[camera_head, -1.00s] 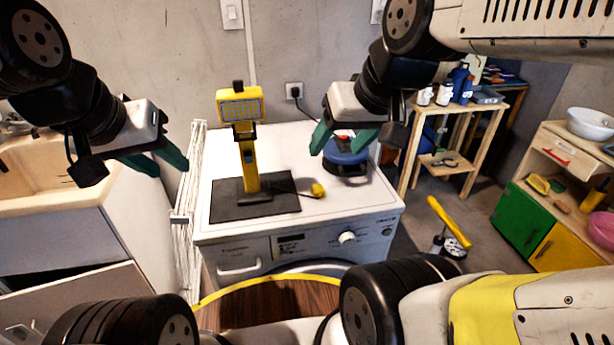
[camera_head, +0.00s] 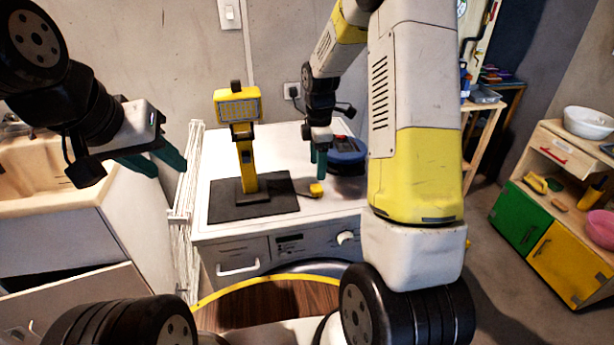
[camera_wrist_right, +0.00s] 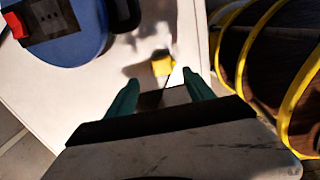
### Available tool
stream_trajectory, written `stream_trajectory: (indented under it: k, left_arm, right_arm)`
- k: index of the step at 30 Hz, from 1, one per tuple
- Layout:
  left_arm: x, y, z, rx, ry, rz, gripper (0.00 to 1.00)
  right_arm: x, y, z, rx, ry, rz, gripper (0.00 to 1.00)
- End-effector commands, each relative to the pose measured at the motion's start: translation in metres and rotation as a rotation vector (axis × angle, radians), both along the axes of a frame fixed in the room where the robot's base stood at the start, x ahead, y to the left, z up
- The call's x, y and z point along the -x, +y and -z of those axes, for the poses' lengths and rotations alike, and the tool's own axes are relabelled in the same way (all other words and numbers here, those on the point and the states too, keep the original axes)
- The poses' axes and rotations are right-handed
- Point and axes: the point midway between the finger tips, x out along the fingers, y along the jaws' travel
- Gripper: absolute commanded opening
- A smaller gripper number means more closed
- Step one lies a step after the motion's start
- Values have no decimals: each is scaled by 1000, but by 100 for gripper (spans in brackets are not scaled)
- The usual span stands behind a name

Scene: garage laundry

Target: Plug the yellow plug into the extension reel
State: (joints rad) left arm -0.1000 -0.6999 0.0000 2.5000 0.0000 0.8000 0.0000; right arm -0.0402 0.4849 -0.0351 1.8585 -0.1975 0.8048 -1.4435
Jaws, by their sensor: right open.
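The yellow plug (camera_head: 316,189) lies on top of the white washing machine (camera_head: 290,228), at the right of the black mat. In the right wrist view the plug (camera_wrist_right: 162,66) is ahead of and between my fingers. My right gripper (camera_head: 318,176) is open, pointing down just above the plug; no contact shows. It also shows in the right wrist view (camera_wrist_right: 162,92). The blue extension reel (camera_head: 347,153) stands behind and right of the plug, partly hidden by my right arm. Its dark socket face and red switch show in the wrist view (camera_wrist_right: 62,25). My left gripper (camera_head: 163,166) is open and empty, left of the machine.
A yellow work lamp (camera_head: 244,140) stands on the black mat (camera_head: 228,206), left of the plug. A wall socket (camera_head: 292,91) with a black plug is behind. A white drying rack (camera_head: 184,215) stands left of the machine. A round wooden top (camera_head: 262,301) is in front.

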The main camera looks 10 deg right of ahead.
Motion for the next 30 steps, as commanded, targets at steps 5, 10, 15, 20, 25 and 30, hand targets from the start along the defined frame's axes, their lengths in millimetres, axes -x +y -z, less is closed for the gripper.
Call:
stream_trajectory:
  k: [5, 10, 15, 20, 25, 30]
  left_arm:
    - [0, 0, 0, 0, 0, 0, 36]
    - [0, 0, 0, 0, 0, 0, 36]
    - [0, 0, 0, 0, 0, 0, 36]
    - [0, 0, 0, 0, 0, 0, 36]
    - [0, 0, 0, 0, 0, 0, 36]
    - [0, 0, 0, 0, 0, 0, 36]
  right_arm:
    - [-2, 0, 4, 2, 5, -18, 62]
    - [-1, 0, 4, 2, 5, -17, 62]
    - [-1, 0, 15, 2, 7, -16, 62]
    - [0, 0, 30, 2, 7, -16, 62]
    - [0, 0, 30, 2, 5, -15, 62]
    - [1, 1, 37, 2, 8, -16, 62]
